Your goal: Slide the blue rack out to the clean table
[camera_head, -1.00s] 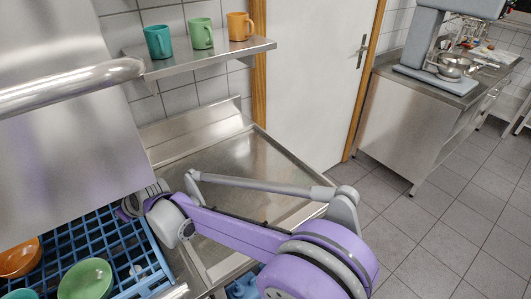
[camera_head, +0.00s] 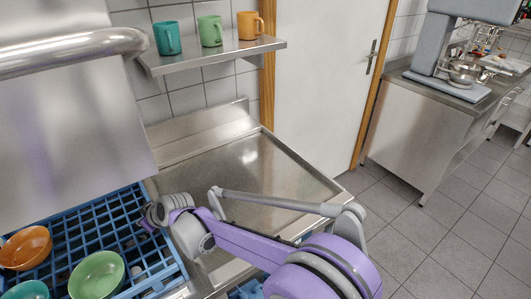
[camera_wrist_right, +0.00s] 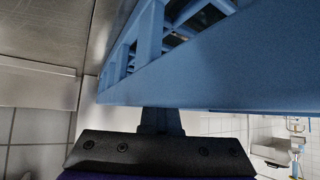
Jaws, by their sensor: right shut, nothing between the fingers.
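The blue rack (camera_head: 75,248) lies at the lower left in the head view, under the raised metal hood. It holds an orange bowl (camera_head: 26,248), a green bowl (camera_head: 97,275) and a teal bowl (camera_head: 28,290). The clean table (camera_head: 240,180) is the bare steel top to the rack's right. My right gripper (camera_head: 146,224) is at the rack's right side. In the wrist view its shut fingers (camera_wrist_right: 160,120) are against or very near the rack's wall (camera_wrist_right: 215,75), with nothing gripped; contact is unclear. My left gripper is out of view.
The steel hood (camera_head: 70,130) with its bar handle hangs above the rack. A wall shelf (camera_head: 215,55) with teal, green and orange mugs is above the clean table. Another blue item (camera_head: 248,290) shows below the table, partly hidden by my right arm. The tiled floor at right is clear.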

